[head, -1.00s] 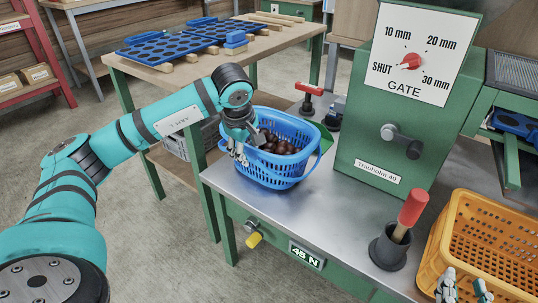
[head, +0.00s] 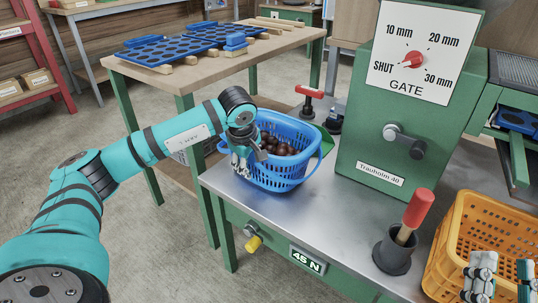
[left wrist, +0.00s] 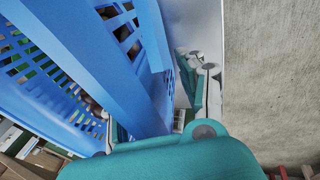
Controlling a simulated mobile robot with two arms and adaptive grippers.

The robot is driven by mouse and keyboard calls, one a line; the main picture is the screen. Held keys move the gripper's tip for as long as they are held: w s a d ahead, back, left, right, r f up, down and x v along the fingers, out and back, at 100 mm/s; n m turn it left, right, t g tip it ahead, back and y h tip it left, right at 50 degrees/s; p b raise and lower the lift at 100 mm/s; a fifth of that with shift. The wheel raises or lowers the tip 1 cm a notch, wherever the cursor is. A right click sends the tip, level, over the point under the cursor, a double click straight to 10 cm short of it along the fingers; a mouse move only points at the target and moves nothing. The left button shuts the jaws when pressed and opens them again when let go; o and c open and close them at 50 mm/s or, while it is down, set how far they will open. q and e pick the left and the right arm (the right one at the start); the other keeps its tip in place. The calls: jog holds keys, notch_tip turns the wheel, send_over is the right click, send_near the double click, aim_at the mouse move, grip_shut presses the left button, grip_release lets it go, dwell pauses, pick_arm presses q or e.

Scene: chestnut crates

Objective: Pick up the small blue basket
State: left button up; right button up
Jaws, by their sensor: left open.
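The small blue basket (head: 278,175) stands upright on the metal top of the green machine bench, holding brown chestnuts (head: 277,147). My left gripper (head: 242,164) is open at the basket's left rim, fingers pointing down. In the left wrist view the basket (left wrist: 75,50) fills the left side, and one finger of my left gripper (left wrist: 188,85) shows close beside its wall; the other finger is mostly hidden. Whether they touch the basket cannot be told. My right gripper (head: 502,280) is at the bottom right, its two fingers apart, in front of the orange crate (head: 470,225).
A green gate machine (head: 400,130) stands right of the basket. A red-handled tool sits in a dark cup (head: 391,254) nearer the front. A red-knobbed lever (head: 311,92) is behind the basket. A wooden table (head: 180,85) with blue trays (head: 180,47) stands at the back left.

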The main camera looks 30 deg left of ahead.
pick_arm(q)
grip_shut()
dwell(0.3)
